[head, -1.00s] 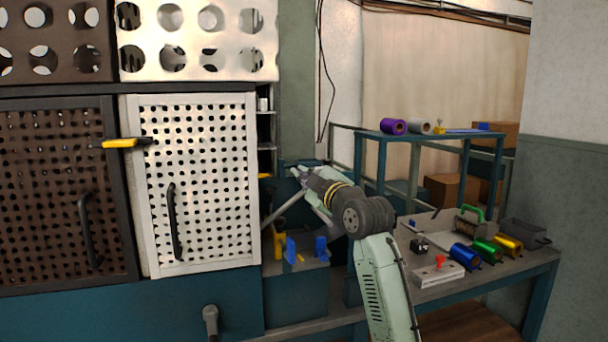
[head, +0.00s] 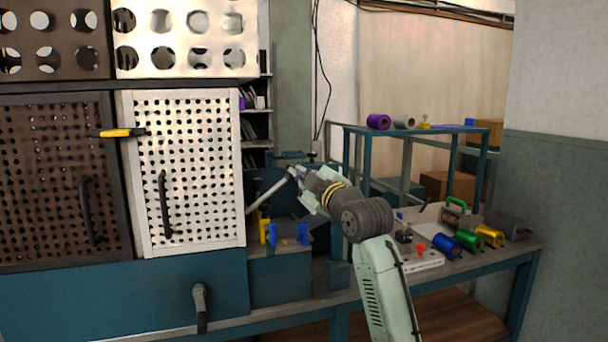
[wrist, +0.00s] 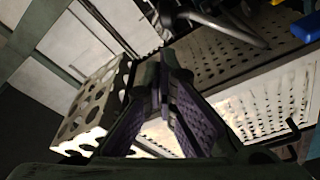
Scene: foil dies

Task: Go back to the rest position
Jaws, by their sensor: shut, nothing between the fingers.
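My gripper (head: 298,178) is at the end of my raised arm, near the middle of the head view. It points up and left, in front of the gap between the white perforated door and the workbench. Its fingers are small and partly hidden behind my wrist there. In the wrist view my gripper (wrist: 165,62) shows its purple-padded fingers close together at the tips, with no object visible between them.
The white perforated door (head: 190,165) has a dark handle (head: 164,205). Blue and yellow clamps (head: 288,234) stand below my gripper. The workbench (head: 490,259) at right holds blue, green and gold rolls (head: 466,240). A blue frame rack (head: 347,158) stands behind my arm.

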